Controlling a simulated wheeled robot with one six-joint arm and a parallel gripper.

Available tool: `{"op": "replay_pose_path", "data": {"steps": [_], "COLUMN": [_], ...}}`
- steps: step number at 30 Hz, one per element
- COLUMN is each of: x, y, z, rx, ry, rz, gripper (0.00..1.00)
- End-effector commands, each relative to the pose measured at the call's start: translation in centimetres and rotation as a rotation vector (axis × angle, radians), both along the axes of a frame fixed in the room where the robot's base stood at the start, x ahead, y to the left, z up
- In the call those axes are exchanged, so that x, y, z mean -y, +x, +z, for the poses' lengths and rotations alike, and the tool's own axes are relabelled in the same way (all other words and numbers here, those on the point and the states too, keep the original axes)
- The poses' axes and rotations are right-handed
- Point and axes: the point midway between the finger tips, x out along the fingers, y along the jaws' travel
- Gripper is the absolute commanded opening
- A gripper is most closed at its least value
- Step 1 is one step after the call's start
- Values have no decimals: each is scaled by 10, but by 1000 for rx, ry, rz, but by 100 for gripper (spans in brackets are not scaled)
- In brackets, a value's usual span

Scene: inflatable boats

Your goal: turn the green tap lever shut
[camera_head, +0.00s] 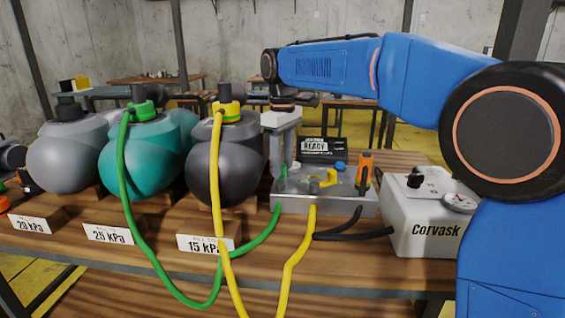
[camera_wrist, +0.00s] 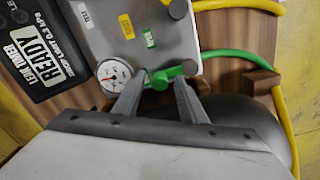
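The green tap lever (camera_wrist: 163,73) shows in the wrist view at the near edge of the grey manifold block (camera_wrist: 150,38), where the green hose (camera_wrist: 238,60) joins. My gripper (camera_wrist: 157,88) is open, with one finger on each side of the lever and the tips close to it. I cannot tell whether either finger touches it. In the head view my gripper (camera_head: 283,165) points down at the left end of the manifold (camera_head: 330,203), and its fingers largely hide the green tap. A yellow lever (camera_head: 325,180) and an orange lever (camera_head: 365,168) stand farther right on the manifold.
A round gauge (camera_wrist: 113,75) sits close beside my left finger. The leak tester box (camera_wrist: 35,45) stands behind the manifold. A dark boat bladder (camera_head: 222,165) is just left of my gripper. The white Corvask box (camera_head: 430,222) stands right, under my arm.

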Motion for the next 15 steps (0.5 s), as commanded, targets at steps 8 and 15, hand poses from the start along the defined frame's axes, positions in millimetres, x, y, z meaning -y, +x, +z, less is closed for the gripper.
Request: {"op": "replay_pose_path", "data": {"steps": [8,15], "x": [0,0], "y": [1,1], "z": [14,59], "rx": [1,2], "ry": [0,1], "rz": [0,0], "gripper": [38,38]}}
